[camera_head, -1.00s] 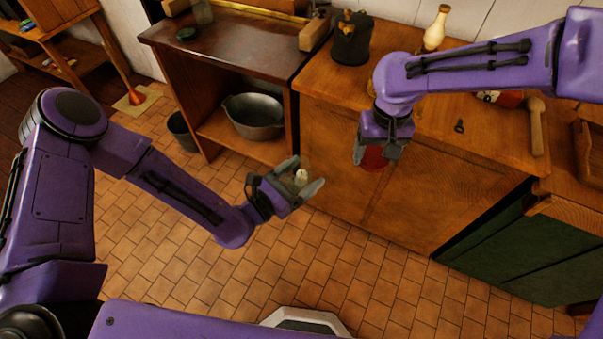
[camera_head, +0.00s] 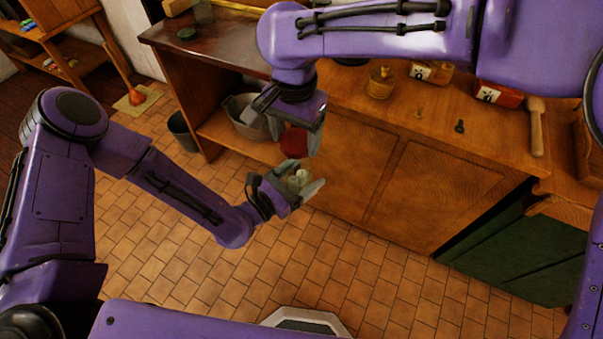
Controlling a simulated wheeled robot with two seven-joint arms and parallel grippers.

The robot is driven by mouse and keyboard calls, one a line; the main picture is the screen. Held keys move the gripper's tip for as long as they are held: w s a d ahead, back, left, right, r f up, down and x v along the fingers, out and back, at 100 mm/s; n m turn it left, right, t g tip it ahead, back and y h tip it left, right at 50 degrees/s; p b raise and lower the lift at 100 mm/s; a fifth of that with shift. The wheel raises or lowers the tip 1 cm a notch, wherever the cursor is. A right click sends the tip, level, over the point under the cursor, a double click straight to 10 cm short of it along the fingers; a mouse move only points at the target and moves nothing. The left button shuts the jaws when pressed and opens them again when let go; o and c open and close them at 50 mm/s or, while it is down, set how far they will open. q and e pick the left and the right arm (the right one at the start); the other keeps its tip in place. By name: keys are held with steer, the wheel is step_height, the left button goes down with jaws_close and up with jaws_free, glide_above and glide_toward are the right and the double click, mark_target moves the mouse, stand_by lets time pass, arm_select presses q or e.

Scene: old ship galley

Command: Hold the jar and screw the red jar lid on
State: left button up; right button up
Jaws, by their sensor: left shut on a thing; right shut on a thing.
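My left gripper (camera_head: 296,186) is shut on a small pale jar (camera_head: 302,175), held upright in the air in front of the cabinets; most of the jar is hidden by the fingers. My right gripper (camera_head: 290,132) is shut on the red jar lid (camera_head: 294,142) and points down. The lid is above the jar in the picture, close to it but apart. I cannot tell the exact gap in depth.
The wooden counter (camera_head: 400,125) behind holds a small glass jar (camera_head: 381,82), labelled containers (camera_head: 432,72), a red labelled box (camera_head: 498,93) and a wooden rolling pin (camera_head: 536,127). A metal pot (camera_head: 245,118) stands on the lower shelf.

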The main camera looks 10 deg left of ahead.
mark_target(297, 180)
steer(key=shift+f, duration=2)
steer(key=shift+f, duration=0.9)
steer(key=shift+s+f, duration=0.1)
steer(key=shift+f, duration=0.45)
arm_select(q)
jaws_close()
arm_select(e)
steer(key=o, duration=1)
